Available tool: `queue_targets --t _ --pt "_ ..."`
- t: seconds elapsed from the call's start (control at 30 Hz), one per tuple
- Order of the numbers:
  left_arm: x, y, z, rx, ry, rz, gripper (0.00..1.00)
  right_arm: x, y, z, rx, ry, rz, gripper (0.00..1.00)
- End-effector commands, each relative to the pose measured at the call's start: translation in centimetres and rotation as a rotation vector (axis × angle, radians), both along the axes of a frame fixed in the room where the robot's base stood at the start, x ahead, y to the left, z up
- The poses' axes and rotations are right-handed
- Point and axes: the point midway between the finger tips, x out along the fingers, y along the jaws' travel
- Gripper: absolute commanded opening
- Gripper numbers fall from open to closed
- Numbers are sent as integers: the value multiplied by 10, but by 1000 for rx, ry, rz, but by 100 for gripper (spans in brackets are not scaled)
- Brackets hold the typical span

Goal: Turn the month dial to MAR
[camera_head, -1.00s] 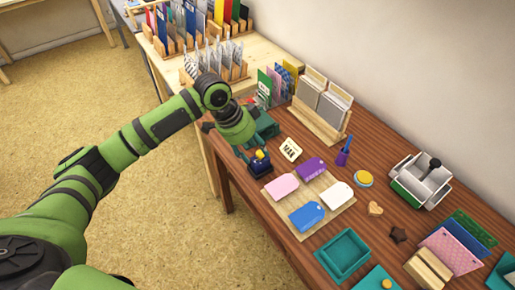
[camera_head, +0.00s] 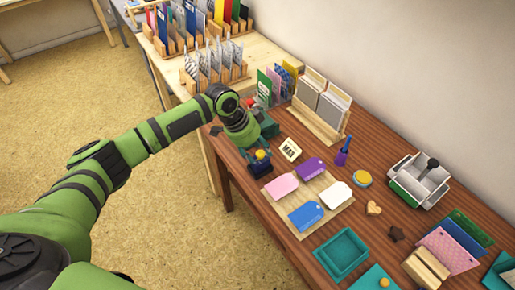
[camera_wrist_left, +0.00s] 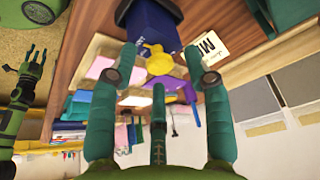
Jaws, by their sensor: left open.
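The month dial is a yellow knob (camera_head: 260,155) on a dark blue box (camera_head: 257,170) near the table's left edge. In the left wrist view, the yellow knob (camera_wrist_left: 158,60) shows between my open fingers, with the blue box (camera_wrist_left: 152,25) behind it. My left gripper (camera_head: 256,153) is open above the box; whether a finger touches the knob I cannot tell. A small white card (camera_head: 290,149) with dark letters stands beside the box; in the wrist view its letters begin with M (camera_wrist_left: 211,46). My right gripper (camera_wrist_left: 34,62) shows small at the left of the wrist view.
A wooden board (camera_head: 328,215) with pink, purple, blue and white tags lies close to the box. A teal piece (camera_head: 268,125) and a card rack (camera_head: 318,127) stand behind. A teal tray (camera_head: 342,254) lies toward the front. Floor is clear to the left.

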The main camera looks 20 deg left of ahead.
Motion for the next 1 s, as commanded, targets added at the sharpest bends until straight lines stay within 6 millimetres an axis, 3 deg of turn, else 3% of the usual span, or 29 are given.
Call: queue_targets --t 0.03,0.07,0.17,0.57,1.0 --pt "0 0 0 0 0 0 49 0 0 0 0 0 0 40" --pt "0 0 0 0 0 0 41 0 0 0 0 1 0 40" --pt "0 0 0 0 0 0 1 0 0 0 0 1 0 40" --pt "-1 -1 2 -1 3 29 0 -1 0 8 0 0 0 40" --pt "-4 -4 8 -2 7 326 0 -1 0 66 0 0 0 40"
